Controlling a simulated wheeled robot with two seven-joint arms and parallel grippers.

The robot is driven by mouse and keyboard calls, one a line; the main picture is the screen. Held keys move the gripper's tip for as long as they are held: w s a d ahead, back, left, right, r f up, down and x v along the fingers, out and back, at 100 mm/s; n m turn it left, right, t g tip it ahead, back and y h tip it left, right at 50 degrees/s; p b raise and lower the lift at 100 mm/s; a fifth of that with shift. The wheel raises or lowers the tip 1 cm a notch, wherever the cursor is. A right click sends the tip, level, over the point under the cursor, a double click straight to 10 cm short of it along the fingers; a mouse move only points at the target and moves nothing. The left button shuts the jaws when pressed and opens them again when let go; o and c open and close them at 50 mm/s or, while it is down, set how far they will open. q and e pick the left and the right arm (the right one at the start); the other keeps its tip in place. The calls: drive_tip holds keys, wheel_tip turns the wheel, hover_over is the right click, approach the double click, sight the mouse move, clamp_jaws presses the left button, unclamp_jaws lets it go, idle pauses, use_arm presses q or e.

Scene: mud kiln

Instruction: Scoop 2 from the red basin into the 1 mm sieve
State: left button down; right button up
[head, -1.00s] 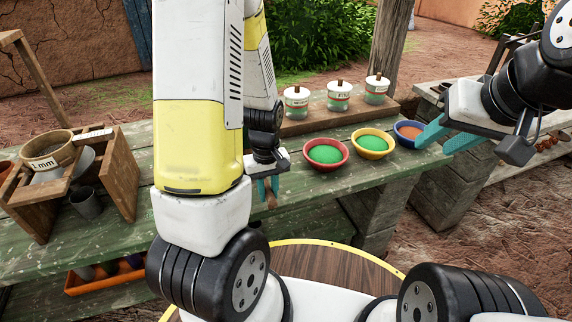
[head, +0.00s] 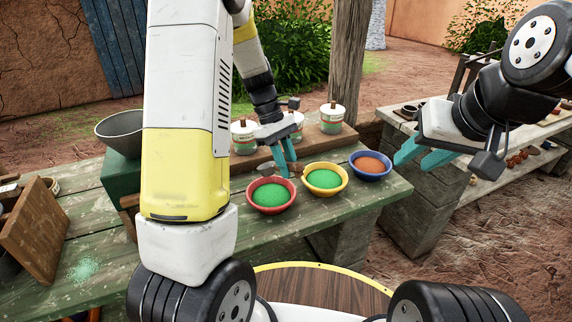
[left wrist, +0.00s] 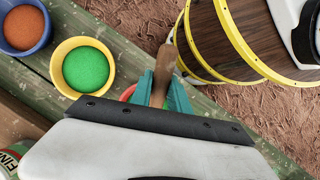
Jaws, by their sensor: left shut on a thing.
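The red basin (head: 270,208) holds green powder and stands on the green plank table, left of the yellow bowl. My left gripper (head: 286,172) is just above and behind its rim. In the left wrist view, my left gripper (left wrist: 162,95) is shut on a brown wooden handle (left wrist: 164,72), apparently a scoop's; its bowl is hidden. A sliver of the red basin (left wrist: 128,92) shows beside the fingers. The 1 mm sieve cannot be made out; only its wooden stand (head: 38,235) shows at the left edge. My right gripper (head: 424,156) is open and empty, right of the bowls.
A yellow bowl (head: 325,191) of green powder and a blue bowl (head: 370,174) of orange powder stand to the right. Lidded jars (head: 332,118) line the shelf behind. A grey bowl (head: 121,133) sits on a green box. Green powder (head: 85,268) lies spilled on the table.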

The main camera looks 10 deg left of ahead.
use_arm(q)
drive_tip(key=shift+w+d+f, duration=0.1)
drive_tip(key=shift+f, duration=5.1)
drive_tip(key=shift+f, duration=0.5)
drive_tip(key=shift+r, duration=0.1)
